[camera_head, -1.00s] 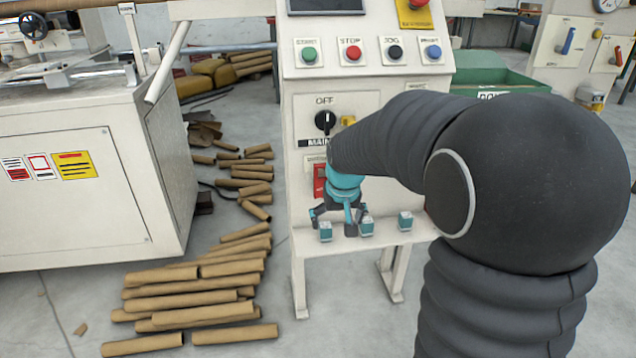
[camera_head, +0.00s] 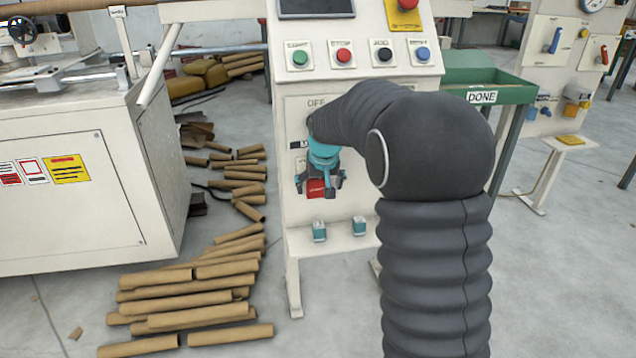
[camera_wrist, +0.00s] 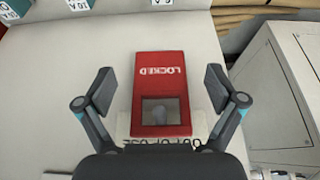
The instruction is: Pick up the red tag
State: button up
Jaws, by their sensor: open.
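The red tag (camera_wrist: 160,85), marked LOCKED, is upright against the pale front of the cabinet. Its text is upside down in the wrist view, and a small window in it shows something grey. A bit of the tag (camera_head: 316,188) shows in the head view behind my gripper (camera_head: 319,188). In the wrist view my gripper (camera_wrist: 160,89) is open, with one finger on each side of the tag and a gap on both sides. Neither finger appears to touch it. A printed label (camera_wrist: 202,126) by the tag is partly covered by my gripper.
Teal-and-white blocks (camera_head: 319,231) stand on the cabinet's shelf (camera_head: 338,243) below my gripper. Buttons (camera_head: 344,56) line the panel above. Cardboard tubes (camera_head: 190,297) lie on the floor at left, beside a white machine (camera_head: 75,180). A green DONE bin (camera_head: 500,88) is behind my arm.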

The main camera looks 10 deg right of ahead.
jog(key=shift+w+f, duration=0.3)
jog(key=shift+w, duration=0.35)
jog(key=shift+w+f, duration=0.3)
jog(key=shift+w, duration=0.35)
jog(key=c, duration=1.4)
jog(key=shift+o, duration=0.2)
jog(key=shift+r, duration=0.1)
jog(key=shift+r, duration=0.2)
jog(key=shift+s, duration=0.3)
jog(key=s+b, duration=0.1)
jog(key=s, duration=1.6)
jog(key=shift+s+b, duration=0.25)
jog(key=shift+b, duration=0.15)
